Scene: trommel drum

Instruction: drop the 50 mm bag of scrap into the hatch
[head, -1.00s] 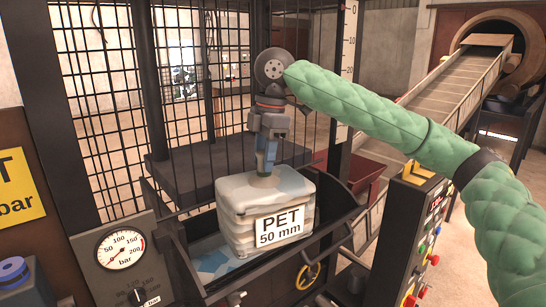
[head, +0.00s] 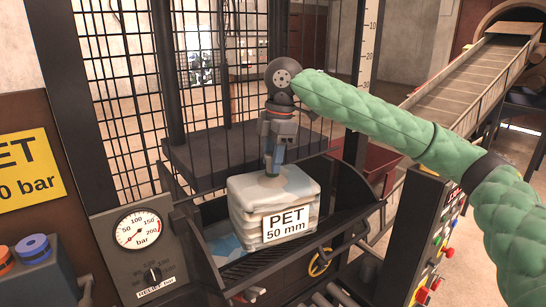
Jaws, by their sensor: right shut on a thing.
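The bag of scrap (head: 250,222) is a pale, block-shaped bundle with a white label reading "PET 50 mm". My right gripper (head: 273,170) points straight down and is shut on the top of the bag. The bag is upright at the mouth of the black hatch (head: 345,228), a tray-like opening with side walls at the front of the caged press. I cannot tell whether the bag's underside touches the hatch floor. Some blue and white scrap (head: 222,244) shows beside the bag in the hatch. My left gripper is out of view.
A dark press plate (head: 225,150) hangs behind the bag inside the cage bars. A pressure gauge (head: 138,229) stands at left, a button panel (head: 430,255) at right. A yellow handwheel (head: 320,263) is below the hatch. An inclined conveyor (head: 480,70) is at the back right.

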